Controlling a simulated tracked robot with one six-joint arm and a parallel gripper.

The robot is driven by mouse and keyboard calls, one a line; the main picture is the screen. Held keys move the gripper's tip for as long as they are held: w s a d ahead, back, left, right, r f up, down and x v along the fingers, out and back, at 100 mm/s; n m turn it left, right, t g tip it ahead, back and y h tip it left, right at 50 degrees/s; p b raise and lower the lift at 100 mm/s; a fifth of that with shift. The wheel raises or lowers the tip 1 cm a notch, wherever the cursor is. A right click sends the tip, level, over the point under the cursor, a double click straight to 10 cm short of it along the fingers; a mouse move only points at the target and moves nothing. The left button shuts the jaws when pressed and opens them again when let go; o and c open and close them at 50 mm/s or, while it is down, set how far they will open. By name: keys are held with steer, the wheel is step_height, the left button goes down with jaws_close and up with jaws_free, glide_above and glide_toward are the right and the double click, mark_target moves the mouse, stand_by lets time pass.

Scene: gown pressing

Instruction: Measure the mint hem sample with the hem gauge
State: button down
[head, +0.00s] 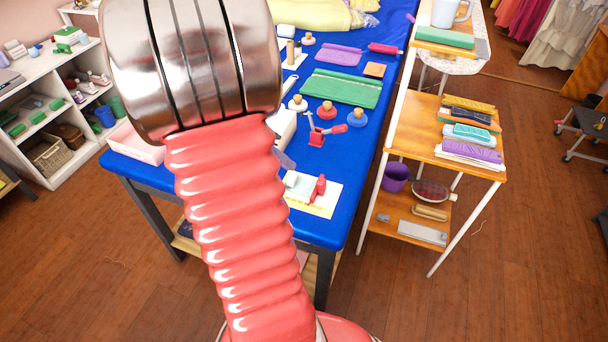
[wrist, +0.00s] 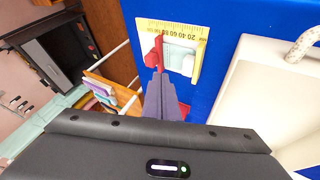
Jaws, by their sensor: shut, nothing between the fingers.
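The mint hem sample (head: 292,181) lies on a white card with a yellow ruled strip (head: 308,208) near the front edge of the blue table. A red piece (head: 319,187), perhaps the hem gauge, stands on the card just right of the sample. In the wrist view the mint sample (wrist: 180,57) and the red piece (wrist: 153,55) lie side by side beneath the ruled strip (wrist: 172,27). My gripper (wrist: 159,77) is shut and empty, its tips overlapping the card's near edge in that view. In the head view my gripper (head: 285,160) is mostly hidden behind my arm.
A red stand (head: 317,135) and several wooden-knobbed pieces (head: 326,111) are behind the card. A green folded cloth (head: 341,88) lies farther back. A white box-like thing (wrist: 255,100) is close on the right in the wrist view. A wooden shelf cart (head: 440,150) flanks the table.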

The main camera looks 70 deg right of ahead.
mark_target(320, 186)
steer(key=shift+f, duration=0.1)
steer(key=x, duration=0.9)
steer(key=shift+s+d+f, duration=0.2)
steer(key=shift+f, duration=0.1)
